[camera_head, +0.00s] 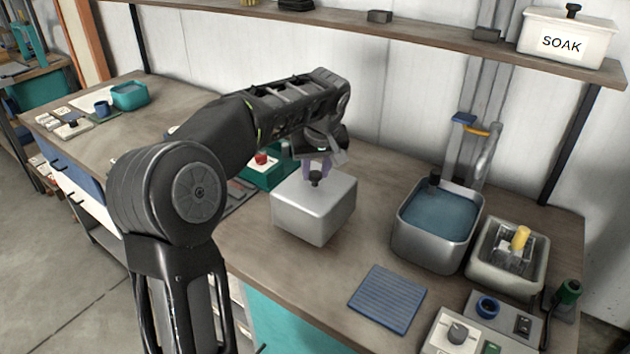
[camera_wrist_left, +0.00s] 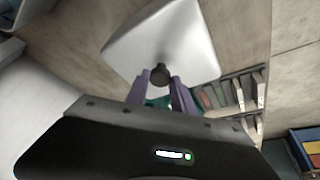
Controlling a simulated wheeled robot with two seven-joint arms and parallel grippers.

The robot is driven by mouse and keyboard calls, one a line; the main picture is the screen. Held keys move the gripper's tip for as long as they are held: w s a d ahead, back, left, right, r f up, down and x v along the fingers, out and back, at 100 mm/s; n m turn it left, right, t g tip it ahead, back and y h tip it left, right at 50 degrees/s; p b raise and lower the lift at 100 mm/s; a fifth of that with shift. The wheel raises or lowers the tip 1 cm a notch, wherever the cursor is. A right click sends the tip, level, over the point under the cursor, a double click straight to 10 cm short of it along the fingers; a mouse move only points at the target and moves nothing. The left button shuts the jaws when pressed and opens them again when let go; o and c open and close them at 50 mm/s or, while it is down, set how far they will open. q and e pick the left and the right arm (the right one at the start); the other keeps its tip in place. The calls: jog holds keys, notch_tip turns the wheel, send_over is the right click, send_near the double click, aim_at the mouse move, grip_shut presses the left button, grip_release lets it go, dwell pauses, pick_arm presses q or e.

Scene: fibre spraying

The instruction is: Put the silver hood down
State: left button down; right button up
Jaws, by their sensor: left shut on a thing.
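The silver hood (camera_head: 314,211) is a box-shaped metal cover with a black knob on top. In the head view it is upright at the middle of the bench, under my left gripper (camera_head: 317,170). My left gripper's purple fingers are shut on the knob. In the left wrist view the hood (camera_wrist_left: 165,45) fills the top middle, with its knob between the fingertips (camera_wrist_left: 161,80). I cannot tell whether its lower edge touches the bench or hangs just above it. My right gripper does not show.
The wooden bench (camera_head: 300,262) is bare just in front of the hood. A blue ribbed mat (camera_head: 388,299), a water-filled metal basin (camera_head: 438,225) and a pale tub (camera_head: 508,256) lie to the right. A green tray (camera_head: 268,172) is behind left. A shelf with a SOAK box (camera_head: 566,38) runs above.

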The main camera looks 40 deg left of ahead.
aim_at(316, 179)
pick_arm(q)
jog(key=shift+f, duration=1.75)
jog(key=c, duration=1.1)
grip_release()
jog(key=shift+f, duration=0.1)
jog(key=v, duration=1.2)
jog(key=shift+a+b, duration=0.1)
jog(key=shift+b, duration=0.25)
